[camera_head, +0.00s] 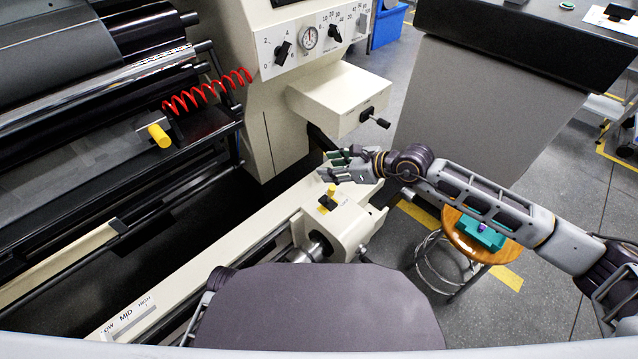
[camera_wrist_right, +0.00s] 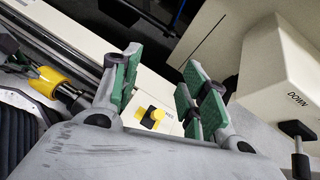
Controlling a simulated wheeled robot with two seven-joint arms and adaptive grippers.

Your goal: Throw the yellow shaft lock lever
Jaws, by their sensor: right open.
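The yellow shaft lock lever (camera_head: 330,191) stands up from a dark base on the cream housing at the end of the long cream rail. In the right wrist view a yellow and black fitting (camera_wrist_right: 152,117), which looks like the same lever, shows between the fingers. My right gripper (camera_head: 337,165) reaches in from the right and is above and just behind the lever in the head view, apart from it. Its green-padded fingers (camera_wrist_right: 160,82) are spread and empty. My left gripper is not in view.
A cream box with a black-knobbed handle (camera_head: 374,119) stands behind my right gripper. A panel with dials (camera_head: 309,38) is above. Another yellow knob (camera_head: 158,135) sits by a red coil (camera_head: 208,91) at left. A wooden stool (camera_head: 478,240) holding a teal item stands below my right arm.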

